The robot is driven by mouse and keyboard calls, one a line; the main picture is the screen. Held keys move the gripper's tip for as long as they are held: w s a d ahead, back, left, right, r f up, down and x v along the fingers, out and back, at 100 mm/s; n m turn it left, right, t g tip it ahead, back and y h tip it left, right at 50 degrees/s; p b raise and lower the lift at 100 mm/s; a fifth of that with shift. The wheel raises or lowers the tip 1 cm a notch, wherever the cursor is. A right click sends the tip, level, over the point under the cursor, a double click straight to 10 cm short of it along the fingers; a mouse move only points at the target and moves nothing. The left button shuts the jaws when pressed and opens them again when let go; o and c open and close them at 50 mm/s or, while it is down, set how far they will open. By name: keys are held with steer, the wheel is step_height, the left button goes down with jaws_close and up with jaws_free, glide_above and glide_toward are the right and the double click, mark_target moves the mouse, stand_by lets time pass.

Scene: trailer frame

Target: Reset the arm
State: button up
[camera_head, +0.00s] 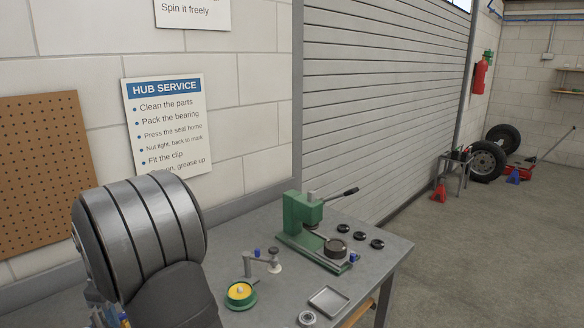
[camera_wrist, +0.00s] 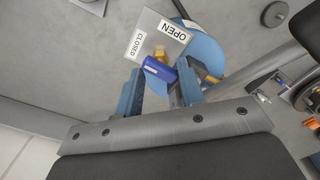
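My gripper (camera_wrist: 158,78) shows in the wrist view with its two blue fingers apart, pointing down toward the grey bench. A short blue cylinder (camera_wrist: 158,69) with a yellow piece (camera_wrist: 160,52) beside it shows between and just beyond the fingertips. I see a gap along the fingers; whether they touch the cylinder is unclear. A grey plate marked OPEN and CLOSED (camera_wrist: 160,36) lies just ahead, over a light-blue round part (camera_wrist: 207,52). In the head view my arm fills the lower left and hides most of this area.
The bench (camera_head: 385,250) holds a green press (camera_head: 303,220) with a lever, a small metal stand (camera_head: 262,262), a green dish with a yellow top (camera_head: 240,293), a square tray (camera_head: 328,301), a ring (camera_head: 307,318) and black discs. A wall and shutter stand behind.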

steer(key=m, duration=0.3)
steer(key=shift+m, duration=0.4)
steer(key=m, duration=0.3)
steer(key=shift+m, duration=0.3)
step_height(320, 180, up, 17)
steer(key=n, duration=0.8)
step_height(320, 180, down, 17)
